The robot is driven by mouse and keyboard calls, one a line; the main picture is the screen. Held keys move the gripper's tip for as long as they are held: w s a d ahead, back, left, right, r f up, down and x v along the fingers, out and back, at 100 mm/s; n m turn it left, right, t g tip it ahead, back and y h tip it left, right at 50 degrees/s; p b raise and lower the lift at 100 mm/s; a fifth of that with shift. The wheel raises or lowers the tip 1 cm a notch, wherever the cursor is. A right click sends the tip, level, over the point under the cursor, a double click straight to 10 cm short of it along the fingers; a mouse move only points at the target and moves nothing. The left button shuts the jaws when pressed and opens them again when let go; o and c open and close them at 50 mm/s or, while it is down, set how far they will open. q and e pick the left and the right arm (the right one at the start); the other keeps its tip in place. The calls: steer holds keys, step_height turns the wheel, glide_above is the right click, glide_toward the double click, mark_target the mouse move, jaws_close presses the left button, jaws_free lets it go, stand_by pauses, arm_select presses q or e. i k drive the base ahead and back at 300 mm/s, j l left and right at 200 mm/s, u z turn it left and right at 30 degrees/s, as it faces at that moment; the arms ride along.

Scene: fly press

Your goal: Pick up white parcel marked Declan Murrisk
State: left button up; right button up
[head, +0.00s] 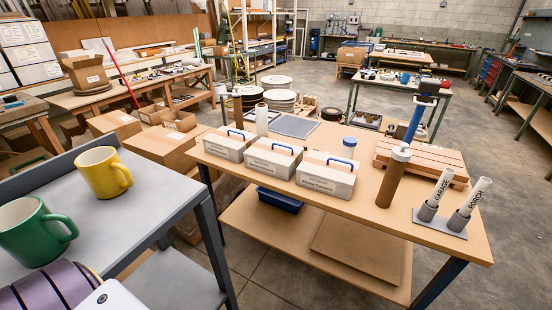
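Three white box-shaped parcels with blue handles and front labels stand in a row on the wooden workbench (340,205): a left one (228,147), a middle one (270,162) and a right one (325,181). Their label writing is too small to read surely, so I cannot tell which is marked Declan Murrisk. Neither of my grippers is in view.
A brown cylinder (393,178) and a holder with tubes marked GARAGE (436,190) and PORCH (474,197) stand right of the parcels. A grey table at left carries a yellow mug (101,172) and a green mug (32,232). Floor shows between the tables.

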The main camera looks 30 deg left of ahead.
mark_target(277, 160)
steer(key=i+l+u, duration=0.2)
steer(key=l, duration=0.3)
steer(key=i+l+u, duration=0.2)
steer(key=l, duration=0.35)
steer(key=l+u, duration=0.15)
steer(key=l, duration=0.4)
steer(key=i+l+u, duration=0.2)
steer(key=l, duration=0.4)
steer(key=k+j, duration=0.05)
steer(key=k, duration=0.05)
